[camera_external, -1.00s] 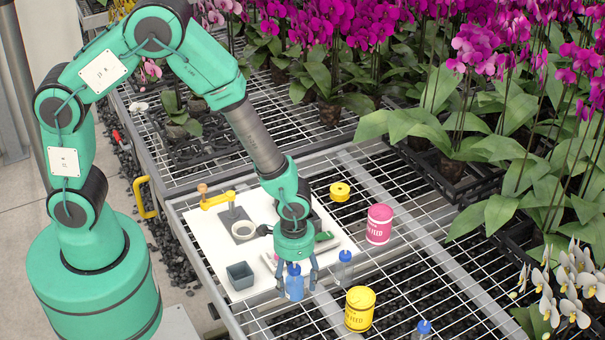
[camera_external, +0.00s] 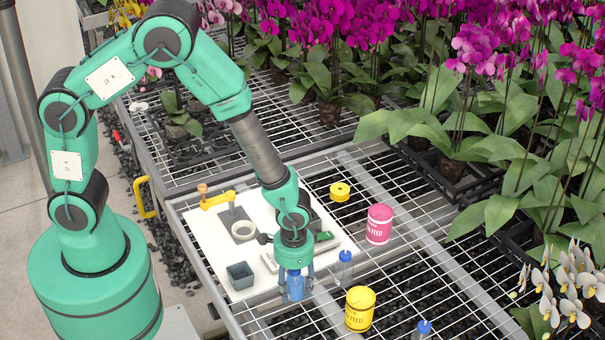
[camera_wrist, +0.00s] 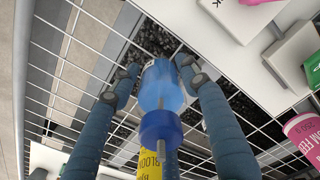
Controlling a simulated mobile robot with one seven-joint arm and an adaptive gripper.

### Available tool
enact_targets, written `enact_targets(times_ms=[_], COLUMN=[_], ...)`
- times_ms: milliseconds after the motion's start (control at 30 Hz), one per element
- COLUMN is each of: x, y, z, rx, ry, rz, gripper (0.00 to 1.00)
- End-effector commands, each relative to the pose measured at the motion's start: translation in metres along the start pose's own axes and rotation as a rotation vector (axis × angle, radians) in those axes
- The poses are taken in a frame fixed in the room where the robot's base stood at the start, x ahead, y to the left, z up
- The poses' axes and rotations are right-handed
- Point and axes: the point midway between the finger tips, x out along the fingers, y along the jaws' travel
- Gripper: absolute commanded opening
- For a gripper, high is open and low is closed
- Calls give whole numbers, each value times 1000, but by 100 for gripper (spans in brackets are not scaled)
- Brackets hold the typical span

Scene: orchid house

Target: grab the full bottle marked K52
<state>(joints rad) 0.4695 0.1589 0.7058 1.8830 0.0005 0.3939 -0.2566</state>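A blue bottle (camera_external: 295,289) with a blue cap stands near the front edge of the bench and looks filled with blue. It also shows in the wrist view (camera_wrist: 162,88), cap toward the camera. My gripper (camera_external: 296,283) points down over it, with one finger on each side; the fingers look open, with no clear grip on it. Two other blue-capped bottles look clear or dark: one (camera_external: 344,268) just right of my gripper, one (camera_external: 423,329) at the bottom edge. No K52 mark is readable on any bottle.
A yellow feed tub (camera_external: 360,309) and a pink feed tub (camera_external: 379,224) stand to the right on the wire bench (camera_external: 415,262). A white board (camera_external: 213,246) holds a grey pot (camera_external: 240,275) and small tools. A yellow spool (camera_external: 340,191) lies behind. Orchids crowd the back.

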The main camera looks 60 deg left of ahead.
Motion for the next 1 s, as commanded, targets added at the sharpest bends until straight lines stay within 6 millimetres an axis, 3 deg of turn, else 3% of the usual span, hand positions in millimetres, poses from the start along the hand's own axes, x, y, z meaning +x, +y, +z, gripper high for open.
enact_targets(times_ms=[33,133,200,567,1000], x=[0,0,0,-8,-70], y=[0,0,0,0,0], z=[0,0,0,-1,-1], rx=[0,0,0,0,0], ry=[0,0,0,2,3], rz=[0,0,0,1,1], gripper=[30,10,4,4,4])
